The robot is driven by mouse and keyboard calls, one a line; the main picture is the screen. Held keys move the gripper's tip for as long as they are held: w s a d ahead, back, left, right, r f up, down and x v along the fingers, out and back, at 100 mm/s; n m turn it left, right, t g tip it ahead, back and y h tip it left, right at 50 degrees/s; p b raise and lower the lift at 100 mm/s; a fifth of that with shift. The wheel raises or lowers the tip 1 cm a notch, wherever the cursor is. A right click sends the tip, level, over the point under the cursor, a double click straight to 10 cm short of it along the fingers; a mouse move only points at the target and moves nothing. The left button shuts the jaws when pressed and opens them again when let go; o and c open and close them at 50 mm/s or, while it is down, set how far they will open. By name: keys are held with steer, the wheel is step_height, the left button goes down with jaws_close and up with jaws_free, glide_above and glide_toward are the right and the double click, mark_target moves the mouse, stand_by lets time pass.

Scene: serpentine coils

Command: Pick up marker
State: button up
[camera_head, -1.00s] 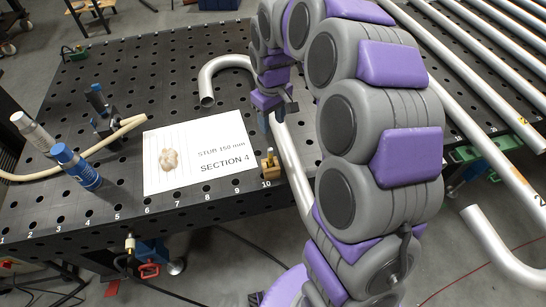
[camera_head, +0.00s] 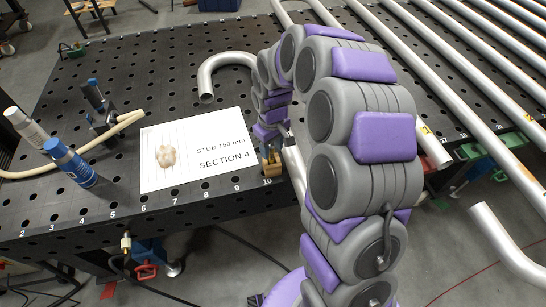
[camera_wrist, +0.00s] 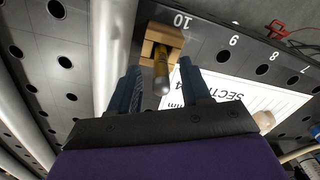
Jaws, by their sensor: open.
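A small tan block with a brass-coloured upright peg stands by number 10 at the table's front edge. It fits the marker best; no label says so. In the head view the block (camera_head: 271,168) is partly hidden by my gripper (camera_head: 272,145). In the wrist view the peg (camera_wrist: 161,72) points toward the camera from the block (camera_wrist: 158,42). My gripper (camera_wrist: 161,88) is open, with one dark blue finger on each side of the peg in the picture. I cannot tell whether the fingertips reach down to its depth. Nothing is held.
A paper sheet (camera_head: 200,150) reading "STUB 150 mm SECTION 4" lies left of the block, with a pale lump (camera_head: 166,156) on it. A bent metal pipe (camera_head: 207,88) runs close behind. Blue (camera_head: 70,163) and grey (camera_head: 27,128) cylinders stand at the left.

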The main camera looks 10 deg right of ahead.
mark_target(272, 153)
steer(key=f, duration=0.3)
steer(key=shift+a+f+b, duration=0.2)
steer(key=shift+a+b, duration=0.2)
steer(key=shift+d, duration=0.55)
steer(key=shift+c, duration=1.3)
steer(key=c, duration=0.3)
steer(key=shift+a, duration=0.4)
jaws_close()
steer(key=shift+d, duration=0.1)
